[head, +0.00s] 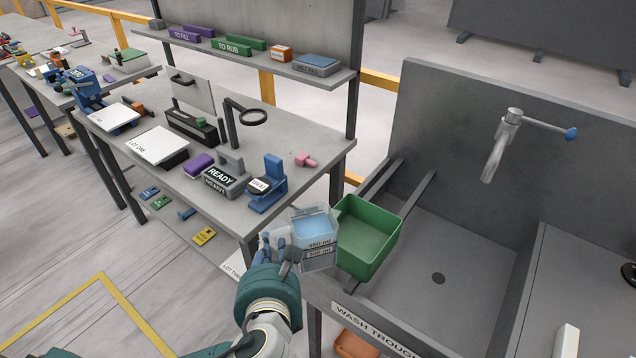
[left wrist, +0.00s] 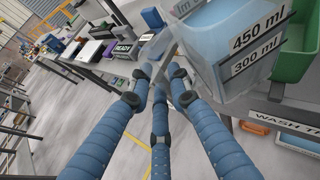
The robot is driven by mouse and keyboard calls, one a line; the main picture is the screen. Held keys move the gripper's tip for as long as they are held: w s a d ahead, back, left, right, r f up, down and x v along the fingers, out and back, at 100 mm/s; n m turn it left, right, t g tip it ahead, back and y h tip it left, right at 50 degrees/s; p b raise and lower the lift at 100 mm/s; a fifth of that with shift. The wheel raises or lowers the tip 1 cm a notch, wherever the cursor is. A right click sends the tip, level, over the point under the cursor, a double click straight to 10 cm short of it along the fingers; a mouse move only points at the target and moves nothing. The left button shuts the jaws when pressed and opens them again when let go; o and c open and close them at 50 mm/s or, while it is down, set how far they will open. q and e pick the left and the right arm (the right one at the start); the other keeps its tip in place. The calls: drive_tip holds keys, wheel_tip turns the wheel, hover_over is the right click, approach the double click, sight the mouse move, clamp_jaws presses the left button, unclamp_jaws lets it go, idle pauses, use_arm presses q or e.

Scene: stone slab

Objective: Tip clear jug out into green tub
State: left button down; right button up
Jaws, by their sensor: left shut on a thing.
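The clear jug (head: 314,228) holds pale blue liquid and looks about upright in the head view. My left gripper (head: 279,245) is shut on the jug's left side. In the left wrist view its blue fingers (left wrist: 164,76) close at the jug (left wrist: 236,45), whose wall shows 450 ml and 300 ml labels. The green tub (head: 371,240) is just right of the jug, at the left end of the wash trough; its visible inside looks empty. The jug overlaps the tub's left rim in the picture; I cannot tell whether they touch. My right gripper is not in view.
The wash trough (head: 440,238) has a drain and a tap (head: 500,145) to the right of the tub. The workbench (head: 310,140) at left carries a magnifier (head: 245,118), a blue stand (head: 270,185) and labelled blocks. An orange bin (head: 355,344) is below the trough.

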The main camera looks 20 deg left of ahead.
use_arm(q)
drive_tip(key=w+a+f+m+h, duration=0.2)
drive_tip(key=w+a+m+h, duration=0.3)
drive_tip(key=w+m+h, duration=0.5)
drive_tip(key=shift+g+h, duration=0.4)
drive_tip(key=shift+h, duration=0.6)
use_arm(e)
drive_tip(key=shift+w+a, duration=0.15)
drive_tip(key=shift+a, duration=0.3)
use_arm(q)
drive_tip(key=shift+w+m, duration=0.1)
drive_tip(key=shift+m, duration=0.2)
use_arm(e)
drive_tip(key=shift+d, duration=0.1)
